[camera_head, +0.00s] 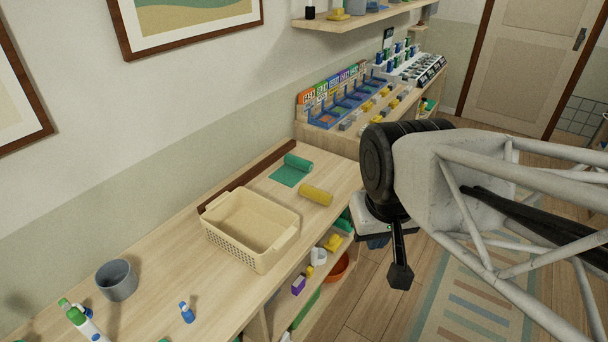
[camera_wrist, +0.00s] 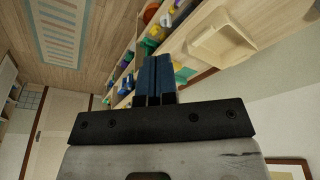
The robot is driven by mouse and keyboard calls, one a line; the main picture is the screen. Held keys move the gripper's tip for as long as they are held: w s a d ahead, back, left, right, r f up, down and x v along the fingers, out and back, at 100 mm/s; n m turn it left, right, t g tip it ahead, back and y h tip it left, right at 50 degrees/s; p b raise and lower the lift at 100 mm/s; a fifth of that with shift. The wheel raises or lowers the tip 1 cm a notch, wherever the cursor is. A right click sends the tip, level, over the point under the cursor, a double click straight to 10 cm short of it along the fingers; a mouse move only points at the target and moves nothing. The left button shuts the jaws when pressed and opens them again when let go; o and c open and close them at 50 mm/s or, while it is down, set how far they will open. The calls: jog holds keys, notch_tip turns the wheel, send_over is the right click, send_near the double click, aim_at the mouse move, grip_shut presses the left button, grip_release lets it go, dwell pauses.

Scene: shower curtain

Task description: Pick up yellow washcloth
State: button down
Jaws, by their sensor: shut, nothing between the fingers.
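The yellow washcloth (camera_head: 316,194) is rolled up and lies on the wooden counter, right of the beige basket (camera_head: 232,238) and near the counter's front edge. My gripper (camera_wrist: 154,60) shows in the wrist view with its two dark blue fingers together and nothing between them. In the head view, only a small blue part of the gripper (camera_head: 378,241) shows below my wrist, out past the counter's front edge. It is apart from the washcloth, to its right. The basket also shows in the wrist view (camera_wrist: 222,38).
A green cloth (camera_head: 292,169), partly unrolled, lies behind the washcloth. A grey cup (camera_head: 117,280) and small bottles stand at the near left. Shelves under the counter hold several items, including an orange bowl (camera_head: 336,268). A striped rug (camera_head: 475,285) lies on the floor.

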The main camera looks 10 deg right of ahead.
dwell(0.4)
jog(key=shift+c, duration=1.9)
grip_release()
jog(key=shift+w, duration=0.1)
